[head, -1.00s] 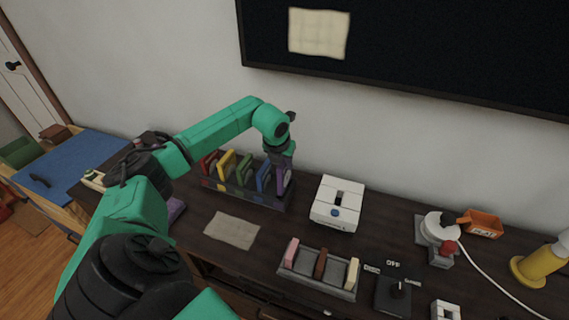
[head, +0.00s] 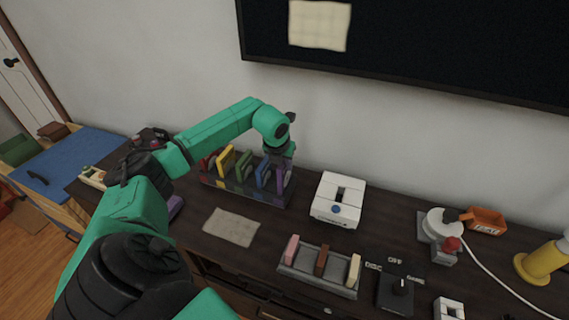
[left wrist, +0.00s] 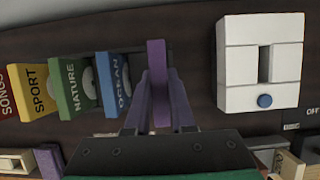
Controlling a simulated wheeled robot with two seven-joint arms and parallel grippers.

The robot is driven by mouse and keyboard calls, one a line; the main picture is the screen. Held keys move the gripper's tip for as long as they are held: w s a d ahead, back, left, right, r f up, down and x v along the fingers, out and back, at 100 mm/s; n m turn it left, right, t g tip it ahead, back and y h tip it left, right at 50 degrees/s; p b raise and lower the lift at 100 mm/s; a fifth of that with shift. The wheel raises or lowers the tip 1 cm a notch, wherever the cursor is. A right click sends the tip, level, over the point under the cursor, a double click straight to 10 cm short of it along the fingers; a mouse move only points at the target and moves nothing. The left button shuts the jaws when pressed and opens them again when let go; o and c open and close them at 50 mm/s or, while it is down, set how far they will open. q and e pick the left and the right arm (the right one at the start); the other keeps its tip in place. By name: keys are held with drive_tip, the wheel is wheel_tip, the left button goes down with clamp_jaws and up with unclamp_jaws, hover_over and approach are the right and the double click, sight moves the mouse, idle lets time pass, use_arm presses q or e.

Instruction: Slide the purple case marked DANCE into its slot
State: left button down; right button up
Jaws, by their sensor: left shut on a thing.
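The purple case (head: 284,181) stands upright at the right end of the rack (head: 238,198), just right of the blue OCEAN case (head: 263,173). In the left wrist view the purple case (left wrist: 157,60) shows edge-on, so its marking cannot be read. My left gripper (head: 281,161) is above the rack and shut on the purple case. Its fingers (left wrist: 159,108) lie on both sides of the case. The case's lower edge is hidden, so I cannot tell how deep it sits. My right gripper is not in view.
Green NATURE (left wrist: 75,85), yellow SPORT (left wrist: 36,90) and red SONGS (left wrist: 6,92) cases stand left of OCEAN. A white box (head: 338,200) stands right of the rack. A cloth (head: 231,227) and a grey holder (head: 318,272) lie nearer the front.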

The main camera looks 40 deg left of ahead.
use_arm(q)
drive_tip(key=shift+f+b, duration=1.35)
drive_tip(key=shift+f, duration=0.4)
drive_tip(key=c, duration=0.7)
unclamp_jaws()
drive_tip(key=b+v, duration=0.1)
drive_tip(key=v, duration=1.3)
drive_tip(key=shift+d+r, duration=0.1)
drive_tip(key=shift+r, duration=0.25)
